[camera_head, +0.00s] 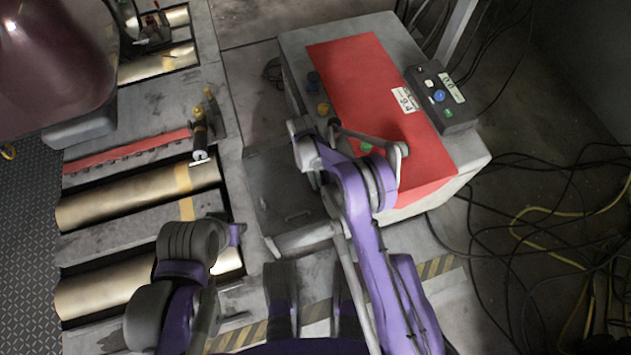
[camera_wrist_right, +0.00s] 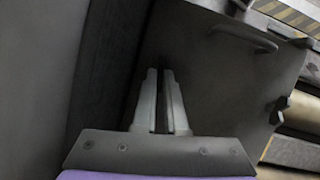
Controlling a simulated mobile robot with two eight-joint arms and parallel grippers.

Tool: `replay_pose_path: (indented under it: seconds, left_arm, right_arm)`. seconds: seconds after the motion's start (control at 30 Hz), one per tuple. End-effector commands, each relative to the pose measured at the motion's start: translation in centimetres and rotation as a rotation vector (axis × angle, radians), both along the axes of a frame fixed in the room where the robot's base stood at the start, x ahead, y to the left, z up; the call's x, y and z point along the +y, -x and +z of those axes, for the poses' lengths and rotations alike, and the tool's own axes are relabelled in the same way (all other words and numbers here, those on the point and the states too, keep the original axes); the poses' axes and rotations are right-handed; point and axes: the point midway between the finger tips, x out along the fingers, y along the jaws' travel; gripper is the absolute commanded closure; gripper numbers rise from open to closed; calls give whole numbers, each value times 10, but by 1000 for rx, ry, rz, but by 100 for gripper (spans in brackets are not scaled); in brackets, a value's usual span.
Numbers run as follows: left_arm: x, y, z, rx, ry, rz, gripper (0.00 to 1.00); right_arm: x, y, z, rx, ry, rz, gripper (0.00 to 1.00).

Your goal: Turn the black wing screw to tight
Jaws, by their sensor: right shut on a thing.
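In the right wrist view, my right gripper (camera_wrist_right: 163,72) points at a dark grey panel. Its fingers are close together on a small dark thing at their tips (camera_wrist_right: 163,61), which seems to be the black wing screw. The fingers cover most of it, so its angle cannot be told. A second dark knob (camera_wrist_right: 281,108) sits at the panel's right edge, apart from the gripper. In the head view, my right arm reaches over the grey panel (camera_head: 272,190) and hides the screw. My left arm is bent over the rollers; its fingertips do not show.
The panel has a handle (camera_wrist_right: 246,38). Beside it stands a cabinet with a red top (camera_head: 370,85) and a control box (camera_head: 440,97). Gold rollers (camera_head: 120,203) lie at the left. Loose cables (camera_head: 560,210) cover the floor at the right.

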Motion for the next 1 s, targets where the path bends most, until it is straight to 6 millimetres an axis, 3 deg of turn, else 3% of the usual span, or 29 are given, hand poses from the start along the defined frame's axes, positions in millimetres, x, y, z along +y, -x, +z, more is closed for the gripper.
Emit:
replay_pose_path:
  seconds: [0.7,0.73,0.87,1.0]
  left_arm:
    - [0,-1,-5,1,0,0,58]
    - [0,-1,-5,1,0,0,58]
    - [0,-1,-5,1,0,0,58]
    - [0,-1,-5,1,0,0,58]
  right_arm:
    - [-1,-2,1,-3,-1,-85,100]
    - [-1,-2,1,-3,-1,-85,87]
    - [-1,-1,1,-3,-1,-85,63]
    - [-1,-1,1,-2,0,-85,60]
